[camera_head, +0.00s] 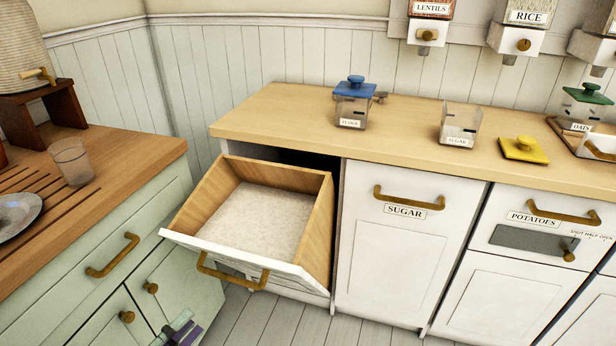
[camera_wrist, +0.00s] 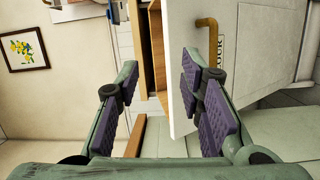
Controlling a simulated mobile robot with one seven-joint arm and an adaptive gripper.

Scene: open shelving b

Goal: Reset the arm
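My gripper (camera_head: 182,330) shows only in part at the bottom edge of the head view, low in front of the green cabinet and left of the tilted-out bin. In the wrist view my gripper (camera_wrist: 158,88) is open, its purple-padded fingers apart, with nothing held between them. The tilted-out bin (camera_head: 322,215) has wooden sides, white powdery contents and a brass handle. Its white front (camera_wrist: 182,70) and handle (camera_wrist: 208,40) show beyond the fingers in the wrist view, apart from the pads. Most of my arm is out of the head view.
A green cabinet (camera_head: 105,268) stands at the left with a glass (camera_head: 72,162) and a metal plate (camera_head: 18,212) on top. The counter (camera_head: 265,122) holds a blue-lidded flour jar (camera_head: 352,105), an open sugar jar (camera_head: 458,128) and a yellow lid (camera_head: 523,150). The sugar bin (camera_head: 405,250) is shut.

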